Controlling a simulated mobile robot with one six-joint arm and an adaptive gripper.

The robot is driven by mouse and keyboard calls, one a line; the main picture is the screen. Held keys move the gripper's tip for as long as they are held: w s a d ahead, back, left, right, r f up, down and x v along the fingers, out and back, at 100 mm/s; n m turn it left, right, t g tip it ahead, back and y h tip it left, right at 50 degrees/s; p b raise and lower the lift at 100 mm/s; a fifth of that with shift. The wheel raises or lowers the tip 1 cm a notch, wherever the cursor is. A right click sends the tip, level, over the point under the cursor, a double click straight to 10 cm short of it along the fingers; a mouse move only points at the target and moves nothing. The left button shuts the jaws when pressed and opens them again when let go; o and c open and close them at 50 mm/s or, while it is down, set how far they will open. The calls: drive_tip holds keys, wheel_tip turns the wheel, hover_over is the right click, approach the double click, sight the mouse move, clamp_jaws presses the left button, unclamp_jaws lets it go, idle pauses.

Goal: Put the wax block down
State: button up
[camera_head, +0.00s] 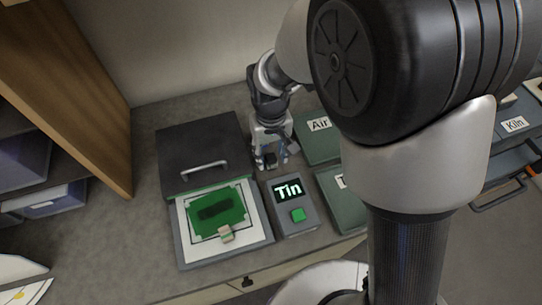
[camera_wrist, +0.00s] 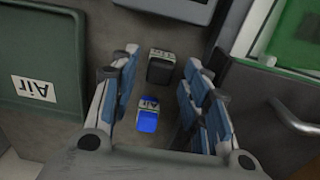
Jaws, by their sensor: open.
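My gripper (camera_head: 270,161) is open and points down at the counter between the lidded box and the tray labelled Air. In the wrist view its fingers (camera_wrist: 162,58) stand wide apart. A small blue block (camera_wrist: 148,117) with a pale label sits between them, touching neither finger. A small dark block (camera_wrist: 160,68) with a pale label sits just beyond it, near the fingertip line. The dark block also shows under my gripper in the head view (camera_head: 270,160). I cannot tell which block is the wax one.
A grey device showing Tin (camera_head: 288,188) stands in front of my gripper. A green tray labelled Air (camera_head: 318,146) is to its right; my arm hides part of the right side.

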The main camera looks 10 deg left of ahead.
sight(271, 157)
wheel_tip(271, 157, up, 9)
drive_tip(key=p, duration=0.1)
drive_tip(key=shift+r+p, duration=0.15)
drive_tip(key=shift+p, duration=0.15)
drive_tip(key=s+d+r+m+t, duration=0.2)
drive_tip(key=s+d+r+m, duration=0.1)
drive_tip(key=d+r, duration=0.85)
drive_tip(key=s+d+r+m+t, duration=0.1)
drive_tip(key=s+d+m+t, duration=0.1)
drive_tip(key=s+d, duration=0.9)
drive_tip(key=shift+s+d+m+t, duration=0.3)
drive_tip(key=shift+s+d+m, duration=0.1)
drive_tip(key=shift+d+m, duration=0.3)
